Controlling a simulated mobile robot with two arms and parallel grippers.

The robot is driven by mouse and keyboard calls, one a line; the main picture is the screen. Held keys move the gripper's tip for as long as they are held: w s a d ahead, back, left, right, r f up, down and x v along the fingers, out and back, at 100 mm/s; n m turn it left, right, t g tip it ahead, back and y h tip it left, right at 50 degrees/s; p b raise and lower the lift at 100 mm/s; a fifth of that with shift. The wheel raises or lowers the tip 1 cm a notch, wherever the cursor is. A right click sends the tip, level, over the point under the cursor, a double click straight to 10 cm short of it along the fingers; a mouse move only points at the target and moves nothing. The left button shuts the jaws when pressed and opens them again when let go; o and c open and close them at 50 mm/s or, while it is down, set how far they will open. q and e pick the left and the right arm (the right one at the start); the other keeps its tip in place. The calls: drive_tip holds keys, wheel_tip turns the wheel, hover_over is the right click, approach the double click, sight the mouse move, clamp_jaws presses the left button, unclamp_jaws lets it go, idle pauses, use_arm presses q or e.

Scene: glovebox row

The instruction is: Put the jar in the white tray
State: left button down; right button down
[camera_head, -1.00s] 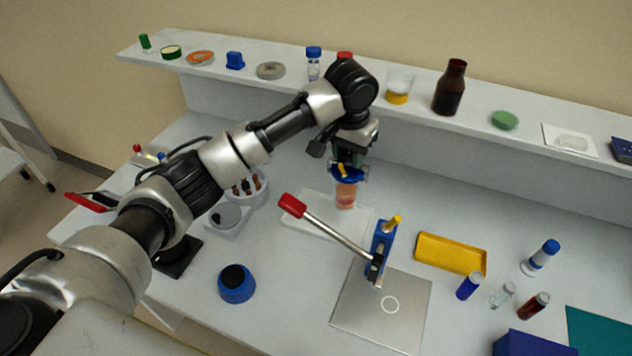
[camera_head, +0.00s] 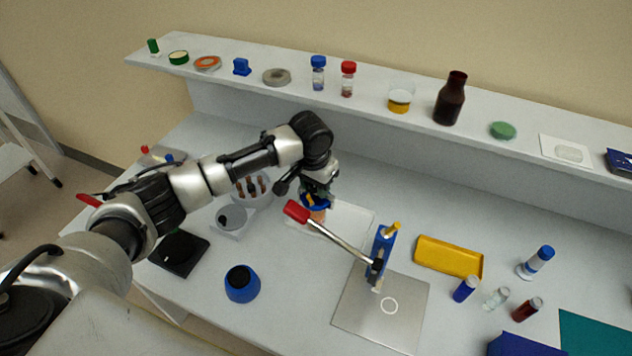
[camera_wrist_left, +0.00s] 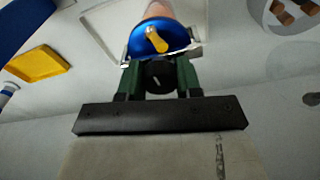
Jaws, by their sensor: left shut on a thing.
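The jar (camera_head: 318,214) has a blue lid with a yellow knob and orange contents. My left gripper (camera_head: 315,195) is shut on it at the lid; the blue lid also shows between the fingers in the left wrist view (camera_wrist_left: 150,45). The white tray (camera_head: 352,218) is a flat, pale tray on the bench. In the head view the jar overlaps its far left part, and in the wrist view the tray rim (camera_wrist_left: 105,30) shows around the jar. The jar's base is hidden, so I cannot tell whether it touches the tray. My right gripper is not in view.
A red-handled lever press (camera_head: 380,255) stands just right of the tray, its handle (camera_head: 297,211) crossing in front. A round holder (camera_head: 252,188) is at the left, a blue-and-black pot (camera_head: 241,284) in front. A yellow tray (camera_head: 449,256) lies right. A shelf (camera_head: 365,96) runs behind.

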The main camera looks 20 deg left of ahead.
use_arm(q)
drive_tip(key=c, duration=0.8)
unclamp_jaws()
drive_tip(key=shift+o, duration=0.2)
wheel_tip(320, 180, up, 12)
drive_tip(key=s+b, duration=0.1)
drive_tip(key=b, duration=0.1)
drive_tip(key=shift+s, duration=0.25)
drive_tip(key=shift+a, duration=0.15)
